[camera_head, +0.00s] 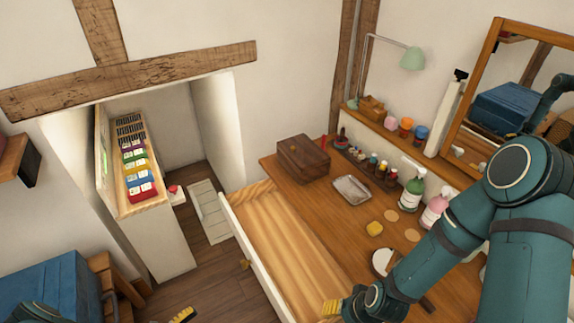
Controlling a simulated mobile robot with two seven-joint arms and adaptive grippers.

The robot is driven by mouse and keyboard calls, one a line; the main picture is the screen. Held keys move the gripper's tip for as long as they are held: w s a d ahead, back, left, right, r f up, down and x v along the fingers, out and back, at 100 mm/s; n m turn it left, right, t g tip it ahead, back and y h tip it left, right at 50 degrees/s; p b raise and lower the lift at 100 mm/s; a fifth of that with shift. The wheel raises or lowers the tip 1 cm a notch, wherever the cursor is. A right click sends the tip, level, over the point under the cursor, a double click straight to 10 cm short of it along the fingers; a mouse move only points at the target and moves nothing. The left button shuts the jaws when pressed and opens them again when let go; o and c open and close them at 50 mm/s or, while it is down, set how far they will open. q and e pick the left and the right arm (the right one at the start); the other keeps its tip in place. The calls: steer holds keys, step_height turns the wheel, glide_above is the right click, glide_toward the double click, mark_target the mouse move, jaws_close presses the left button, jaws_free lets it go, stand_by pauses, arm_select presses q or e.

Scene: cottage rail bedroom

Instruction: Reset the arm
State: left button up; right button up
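My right arm, teal, comes in from the right over the wooden desk (330,225). My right gripper (333,308) is at the bottom edge of the view, over the near end of the open drawer (275,240). Its yellow fingertip pad shows, but its lower part is cut off, so I cannot tell whether it is open or holding anything. A yellow and black fingertip (183,315), apparently of my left gripper, shows at the bottom edge above the floor. The rest of that gripper is out of view.
The drawer, with a brass knob (245,264), stands pulled out and looks empty. The desk holds a wooden box (303,157), a metal tray (351,189), small bottles and pump bottles (411,192). A mirror (510,95) stands right. A blue case (48,290) is lower left.

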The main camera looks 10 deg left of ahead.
arm_select(q)
steer(key=s+d+r+m+g+y, duration=0.25)
steer(key=d+m+g+y, duration=0.25)
steer(key=d+m+g, duration=0.8)
steer(key=w+d+r+m+t+y+b, duration=0.1)
steer(key=w+d+r+m+t+y, duration=0.2)
steer(key=d+r+m, duration=0.4)
step_height(320, 180, up, 4)
steer(key=m+t+y, duration=0.1)
steer(key=m+y, duration=0.1)
steer(key=m, duration=0.1)
steer(key=shift+w+y, duration=0.3)
